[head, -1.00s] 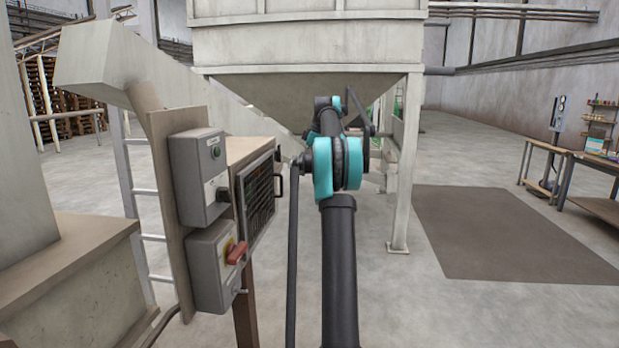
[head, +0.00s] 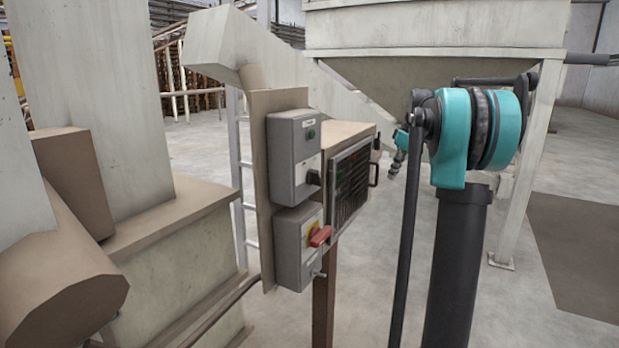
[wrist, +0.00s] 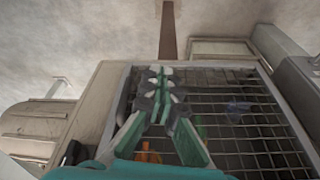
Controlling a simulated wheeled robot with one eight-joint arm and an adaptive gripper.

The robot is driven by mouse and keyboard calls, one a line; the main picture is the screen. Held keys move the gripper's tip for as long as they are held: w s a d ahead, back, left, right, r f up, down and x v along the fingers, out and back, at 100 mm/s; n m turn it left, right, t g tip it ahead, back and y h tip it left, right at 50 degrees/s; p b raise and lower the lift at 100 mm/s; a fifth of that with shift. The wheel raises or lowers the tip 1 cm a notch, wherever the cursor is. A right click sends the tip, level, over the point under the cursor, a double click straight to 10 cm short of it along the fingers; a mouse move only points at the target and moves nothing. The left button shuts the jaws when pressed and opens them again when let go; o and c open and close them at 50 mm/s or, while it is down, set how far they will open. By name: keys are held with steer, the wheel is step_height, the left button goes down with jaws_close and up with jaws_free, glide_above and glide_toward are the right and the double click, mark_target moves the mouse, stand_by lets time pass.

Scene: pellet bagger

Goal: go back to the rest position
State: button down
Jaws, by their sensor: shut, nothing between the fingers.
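My gripper (wrist: 163,85) shows in the wrist view with its green and grey fingers together and nothing between them. It is in front of the wire-grille door (wrist: 240,118) of a beige cabinet; I cannot tell the exact gap. In the head view my arm rises at the right, and its far part is partly hidden behind the teal joint. The same grille door (head: 349,188) stands left of my arm in the head view.
Left of the grille are a grey control box with a green button (head: 294,155) and one with a red-handled switch (head: 299,247). A pale hopper (head: 435,75) on legs stands behind my arm. Pale machine casings fill the left. Open floor lies at the right.

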steer(key=s+a+f+m+h, duration=0.1)
steer(key=s+a+f+m, duration=0.2)
steer(key=s+f, duration=0.6)
steer(key=s+a+f+m+t, duration=0.1)
steer(key=s+a+f+m, duration=0.2)
steer(key=s+f, duration=0.7)
steer(key=s+a+f+m+t+h, duration=0.1)
steer(key=s+a+f+m, duration=0.2)
steer(key=s+f, duration=0.6)
steer(key=s+a, duration=0.1)
steer(key=s, duration=0.9)
steer(key=shift+a+f+h, duration=0.3)
steer(key=shift+a+f, duration=0.05)
steer(key=shift+a, duration=0.05)
